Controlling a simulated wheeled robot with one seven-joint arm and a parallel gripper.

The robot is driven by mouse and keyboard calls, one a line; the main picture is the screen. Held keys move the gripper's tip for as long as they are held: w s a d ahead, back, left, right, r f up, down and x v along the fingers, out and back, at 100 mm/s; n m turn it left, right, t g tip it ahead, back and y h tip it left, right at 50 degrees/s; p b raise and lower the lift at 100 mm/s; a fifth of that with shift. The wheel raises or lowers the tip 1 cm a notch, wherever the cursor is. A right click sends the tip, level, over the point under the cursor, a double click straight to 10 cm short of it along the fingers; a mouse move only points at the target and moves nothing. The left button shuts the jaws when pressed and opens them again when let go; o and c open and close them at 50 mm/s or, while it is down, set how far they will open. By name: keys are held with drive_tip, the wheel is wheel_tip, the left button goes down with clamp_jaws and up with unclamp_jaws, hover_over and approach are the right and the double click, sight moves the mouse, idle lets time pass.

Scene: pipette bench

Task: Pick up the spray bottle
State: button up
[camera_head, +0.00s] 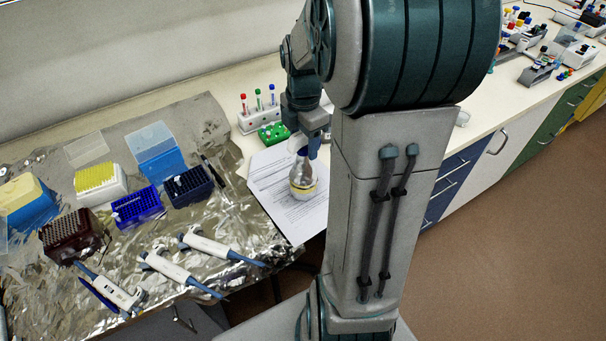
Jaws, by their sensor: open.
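The spray bottle (303,181) stands upright on printed paper sheets near the bench's front edge. It is clear with a pale yellow band and has a blue part near its top. My gripper (304,140) is at the bottle's upper part, coming from above. The gripper is open, and its fingers are small and partly merged with the bottle's top, so I cannot tell whether they touch it. My arm hides the area to the right of the bottle.
A white rack (247,121) with colored tubes and a green rack (273,134) stand just behind the bottle. Foil (212,215) to the left carries tip boxes and several pipettes (176,270). Paper (271,173) lies around the bottle. Further bench equipment stands at the far right.

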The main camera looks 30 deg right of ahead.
clamp_jaws()
drive_tip(key=shift+r, duration=0.15)
